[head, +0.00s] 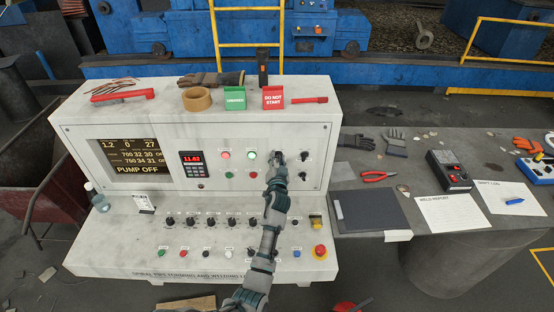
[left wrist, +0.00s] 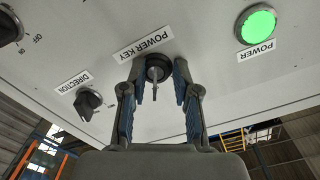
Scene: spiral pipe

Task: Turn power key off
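The power key (left wrist: 157,74) is a round dark switch with a thin metal key standing out of it, under the label POWER KEY (left wrist: 143,44) in the left wrist view. My left gripper (left wrist: 158,95) is open, with one finger on each side of the key and visible gaps between them. In the head view my left gripper (head: 277,160) is up at the console's front panel and hides the key. The green POWER light (left wrist: 257,23) is lit; it also shows in the head view (head: 251,155). My right gripper is not in view.
The DIRECTION knob (left wrist: 88,102) sits beside the power key. The console's display (head: 135,158) reads PUMP OFF. Lower knobs (head: 208,221) and a red emergency button (head: 320,251) lie on the sloped desk. A side table (head: 352,213) with tools and papers stands right.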

